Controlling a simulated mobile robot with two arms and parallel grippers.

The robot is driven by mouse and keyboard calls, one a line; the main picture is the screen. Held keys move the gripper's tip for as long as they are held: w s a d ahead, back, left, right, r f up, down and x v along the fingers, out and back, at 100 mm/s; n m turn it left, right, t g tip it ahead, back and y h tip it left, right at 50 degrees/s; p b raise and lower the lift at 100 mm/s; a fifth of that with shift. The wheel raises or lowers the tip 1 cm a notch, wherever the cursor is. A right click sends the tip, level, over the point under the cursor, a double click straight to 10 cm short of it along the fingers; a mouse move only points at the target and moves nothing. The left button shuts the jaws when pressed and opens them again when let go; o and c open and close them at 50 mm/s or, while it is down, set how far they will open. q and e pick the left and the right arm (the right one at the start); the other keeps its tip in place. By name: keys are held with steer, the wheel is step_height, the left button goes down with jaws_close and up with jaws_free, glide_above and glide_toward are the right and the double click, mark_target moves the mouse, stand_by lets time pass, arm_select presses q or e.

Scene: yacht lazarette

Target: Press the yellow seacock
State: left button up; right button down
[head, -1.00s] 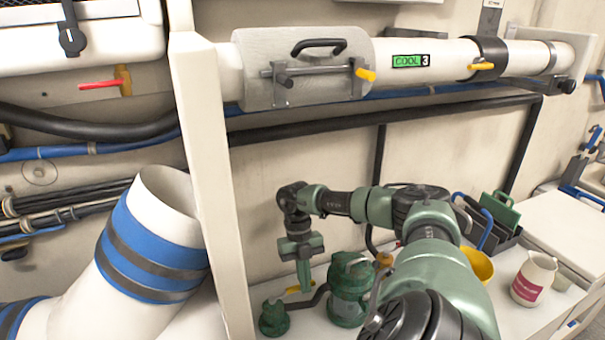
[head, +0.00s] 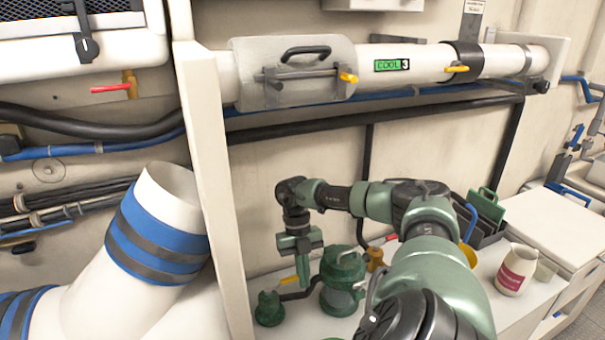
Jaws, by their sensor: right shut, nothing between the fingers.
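A yellow lever handle (head: 289,281), which looks like the yellow seacock's, sits low on the white bench, between a small green fitting and a larger green housing. My right gripper (head: 303,280) points down just right of this handle, its fingers shut and empty. The tips overlap the lever area in the head view; I cannot tell whether they touch it. The seacock's body is partly hidden behind the gripper. My left gripper is out of view.
The green housing (head: 342,283) stands close right of my gripper, the small green fitting (head: 269,309) to its left. A brass valve (head: 375,258) with a red handle is behind my arm. A white pitcher (head: 515,270) stands right. A white post (head: 214,190) rises left.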

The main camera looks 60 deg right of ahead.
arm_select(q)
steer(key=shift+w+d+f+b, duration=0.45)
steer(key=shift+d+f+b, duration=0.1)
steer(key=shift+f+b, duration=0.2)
arm_select(e)
steer(key=w+v, duration=0.1)
steer(key=v, duration=0.7)
steer(key=shift+d+f, duration=0.15)
steer(key=shift+d, duration=0.2)
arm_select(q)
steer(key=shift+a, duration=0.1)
arm_select(e)
steer(key=shift+s, duration=0.1)
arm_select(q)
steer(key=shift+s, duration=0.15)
